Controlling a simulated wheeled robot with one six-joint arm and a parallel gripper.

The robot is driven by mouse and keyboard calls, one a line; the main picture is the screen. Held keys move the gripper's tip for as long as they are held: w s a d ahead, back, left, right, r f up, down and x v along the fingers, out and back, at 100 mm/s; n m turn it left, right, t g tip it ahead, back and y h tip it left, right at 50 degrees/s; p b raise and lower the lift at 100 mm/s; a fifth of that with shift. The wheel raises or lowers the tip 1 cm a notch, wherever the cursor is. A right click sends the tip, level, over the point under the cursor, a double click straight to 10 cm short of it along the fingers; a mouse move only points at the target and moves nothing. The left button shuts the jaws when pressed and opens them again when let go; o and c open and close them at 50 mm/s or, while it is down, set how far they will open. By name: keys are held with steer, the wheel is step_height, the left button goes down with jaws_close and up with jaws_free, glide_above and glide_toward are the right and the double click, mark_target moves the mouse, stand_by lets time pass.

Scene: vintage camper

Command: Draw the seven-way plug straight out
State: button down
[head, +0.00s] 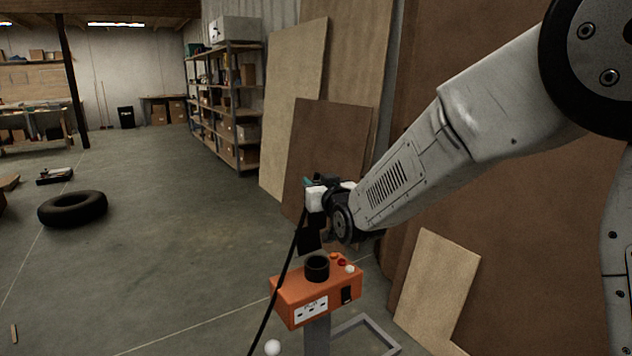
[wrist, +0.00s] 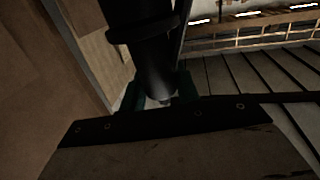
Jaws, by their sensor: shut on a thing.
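My gripper (head: 313,192) is in the middle of the head view, above an orange box. In the wrist view its teal fingers (wrist: 158,97) are shut on the seven-way plug (wrist: 150,62), a black cylinder with a raised collar. A black socket (head: 317,268) stands on top of the orange box (head: 318,291). A dark piece, seemingly part of the plug, hangs below my gripper, with a small gap above the socket. A black cable (head: 284,272) runs from my gripper down past the box's left side. The socket's inside is hidden.
The box stands on a grey post with a floor frame (head: 372,330). A white ball (head: 272,347) is low beside the post. Boards (head: 330,150) lean on the wall close behind my arm. A tire (head: 72,208) lies at left. The floor between is clear.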

mark_target(320, 217)
steer(key=shift+f, duration=4.05)
steer(key=shift+r, duration=2)
